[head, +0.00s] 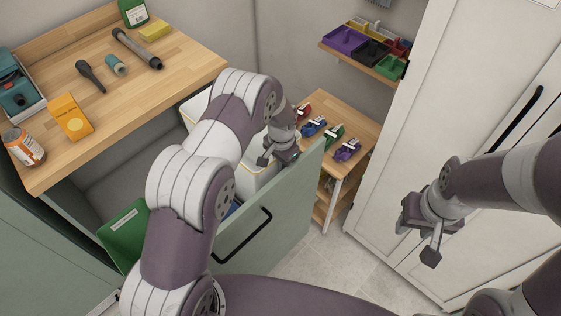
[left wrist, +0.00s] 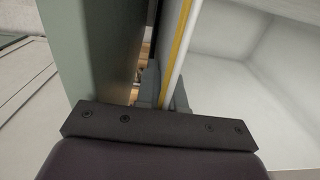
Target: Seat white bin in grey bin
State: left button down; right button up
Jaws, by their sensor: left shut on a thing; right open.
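The white bin (head: 256,184) is partly hidden behind my left arm, inside the open drawer. In the left wrist view its thin wall (left wrist: 177,50) has a yellow stripe, and its pale interior (left wrist: 250,95) opens to the right. My left gripper (head: 281,153) is shut on the bin's rim, close behind the drawer front; its fingers show on either side of that wall in the left wrist view (left wrist: 166,92). My right gripper (head: 431,232) is open and empty in front of the tall white cabinet. I cannot make out a grey bin; my left arm covers much of the drawer.
The green drawer front (head: 283,207) stands right beside the left gripper. A green bin (head: 126,232) is at the drawer's left. A wooden counter (head: 150,88) with tools and bottles is at the left. A small wooden table (head: 350,118) with colored clamp-like items stands behind. The tall cabinet (head: 455,90) bounds the right.

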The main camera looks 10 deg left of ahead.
pick_arm(q)
jog(key=shift+f, duration=0.25)
jog(key=c, duration=0.7)
grip_release()
jog(key=shift+r, duration=0.15)
notch_tip(320, 180, up, 7)
jog(key=p, duration=0.5)
dwell(0.3)
